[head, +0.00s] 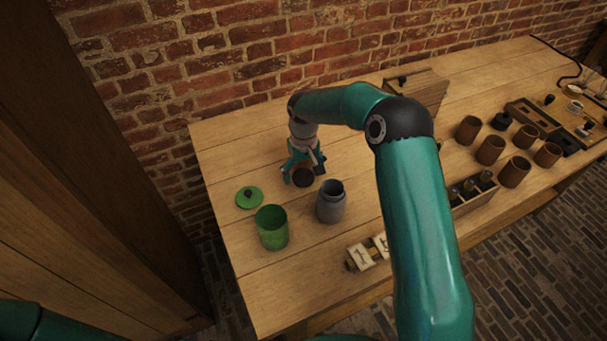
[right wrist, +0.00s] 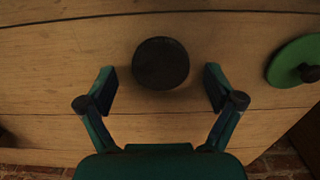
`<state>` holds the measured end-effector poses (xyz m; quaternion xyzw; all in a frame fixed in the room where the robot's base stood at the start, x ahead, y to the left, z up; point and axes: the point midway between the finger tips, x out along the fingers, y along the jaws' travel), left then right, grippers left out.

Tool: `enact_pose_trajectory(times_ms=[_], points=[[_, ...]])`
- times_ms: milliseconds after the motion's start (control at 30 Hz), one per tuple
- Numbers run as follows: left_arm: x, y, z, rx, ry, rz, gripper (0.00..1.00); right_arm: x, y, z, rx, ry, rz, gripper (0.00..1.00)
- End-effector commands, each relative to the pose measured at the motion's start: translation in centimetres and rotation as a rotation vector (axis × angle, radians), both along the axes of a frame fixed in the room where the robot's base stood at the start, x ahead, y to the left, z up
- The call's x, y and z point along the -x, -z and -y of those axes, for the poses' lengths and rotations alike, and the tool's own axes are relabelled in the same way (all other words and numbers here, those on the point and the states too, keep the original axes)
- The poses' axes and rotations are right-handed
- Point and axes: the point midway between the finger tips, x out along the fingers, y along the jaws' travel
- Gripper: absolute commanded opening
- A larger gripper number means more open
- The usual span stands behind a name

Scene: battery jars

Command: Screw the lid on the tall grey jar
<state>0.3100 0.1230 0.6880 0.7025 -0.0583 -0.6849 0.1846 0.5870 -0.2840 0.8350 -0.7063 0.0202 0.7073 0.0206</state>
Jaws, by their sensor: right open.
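The tall grey jar (head: 331,204) stands upright and open-topped near the left end of the bench. My right gripper (head: 304,178) is just behind it and to its left, pointing down. Its fingers (right wrist: 160,88) are open, on either side of a dark round piece (right wrist: 160,63). They stand apart from it on both sides. In the head view this dark brown piece (head: 303,178) is partly covered by the gripper, and I cannot tell for certain whether it is the lid. My left gripper is not in view.
A green jar (head: 272,228) and a green lid (head: 249,197) with a dark knob lie to the left; the lid also shows in the wrist view (right wrist: 292,62). Numbered blocks (head: 362,257) are in front. Several brown jars (head: 490,150) stand at right, beyond my arm.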

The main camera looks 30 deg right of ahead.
Motion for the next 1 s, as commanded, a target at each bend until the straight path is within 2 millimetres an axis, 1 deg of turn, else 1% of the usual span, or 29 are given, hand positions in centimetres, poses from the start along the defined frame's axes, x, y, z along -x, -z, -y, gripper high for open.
enact_pose_trajectory(times_ms=[100,400,433,567,600,667,1000], points=[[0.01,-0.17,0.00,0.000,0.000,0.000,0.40,0.01,0.64,0.00,0.000,0.000,0.000,0.91],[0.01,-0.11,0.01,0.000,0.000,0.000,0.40,-0.01,0.69,0.00,0.000,-0.001,0.001,0.91],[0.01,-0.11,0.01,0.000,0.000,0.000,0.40,-0.01,0.69,0.00,0.000,-0.001,0.001,0.90],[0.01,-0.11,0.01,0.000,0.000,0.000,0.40,-0.01,0.68,0.00,0.000,-0.001,0.001,0.68],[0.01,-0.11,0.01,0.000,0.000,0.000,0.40,-0.01,0.67,0.00,0.000,-0.001,0.001,0.61],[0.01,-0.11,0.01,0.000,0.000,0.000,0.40,-0.01,0.67,-0.01,0.000,-0.001,0.001,0.52],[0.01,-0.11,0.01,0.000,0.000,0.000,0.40,-0.02,0.65,-0.01,0.000,-0.001,0.001,0.51]])
